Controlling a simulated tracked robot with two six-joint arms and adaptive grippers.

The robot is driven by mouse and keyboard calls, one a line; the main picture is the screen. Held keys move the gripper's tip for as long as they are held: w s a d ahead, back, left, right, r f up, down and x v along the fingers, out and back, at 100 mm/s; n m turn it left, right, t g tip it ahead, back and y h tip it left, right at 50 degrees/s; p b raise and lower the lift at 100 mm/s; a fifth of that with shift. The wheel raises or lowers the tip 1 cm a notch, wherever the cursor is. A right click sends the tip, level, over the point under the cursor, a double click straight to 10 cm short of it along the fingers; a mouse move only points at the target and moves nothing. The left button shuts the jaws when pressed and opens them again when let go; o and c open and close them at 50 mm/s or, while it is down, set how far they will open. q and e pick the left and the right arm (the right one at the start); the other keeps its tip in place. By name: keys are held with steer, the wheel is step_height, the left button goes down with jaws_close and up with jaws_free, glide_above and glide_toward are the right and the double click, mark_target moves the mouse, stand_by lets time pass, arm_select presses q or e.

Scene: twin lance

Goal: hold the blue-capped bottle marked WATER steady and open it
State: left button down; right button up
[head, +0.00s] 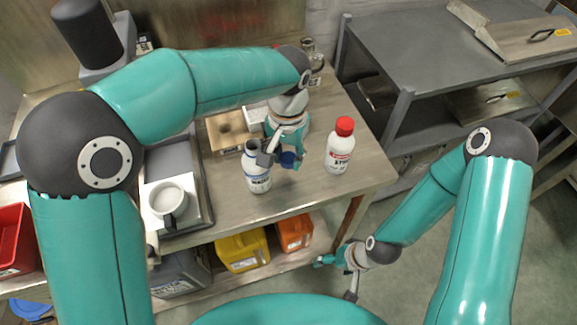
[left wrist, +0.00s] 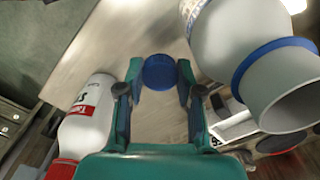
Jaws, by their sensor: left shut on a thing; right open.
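The white WATER bottle (head: 258,172) stands upright near the table's front edge, its neck bare and open. The open mouth shows in the left wrist view, where the bottle (left wrist: 232,40) is at the upper right. My left gripper (head: 284,158) is just right of the bottle's top, shut on the blue cap (head: 289,160). The cap, apart from the bottle, shows between the fingertips in the left wrist view (left wrist: 159,72). My right gripper (head: 338,270) is open and empty, low in front of the table and away from the bottle.
A red-capped white bottle (head: 340,148) stands to the right on the table (head: 310,196). A white mug (head: 167,200) on a grey scale-like device is at the left. Yellow (head: 243,250) and orange (head: 295,232) containers sit on the shelf below. A grey bench (head: 440,50) stands at the right.

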mark_target(288, 174)
arm_select(q)
steer(key=shift+f, duration=2.4)
steer(key=c, duration=0.7)
jaws_free()
steer(key=shift+f, duration=0.1)
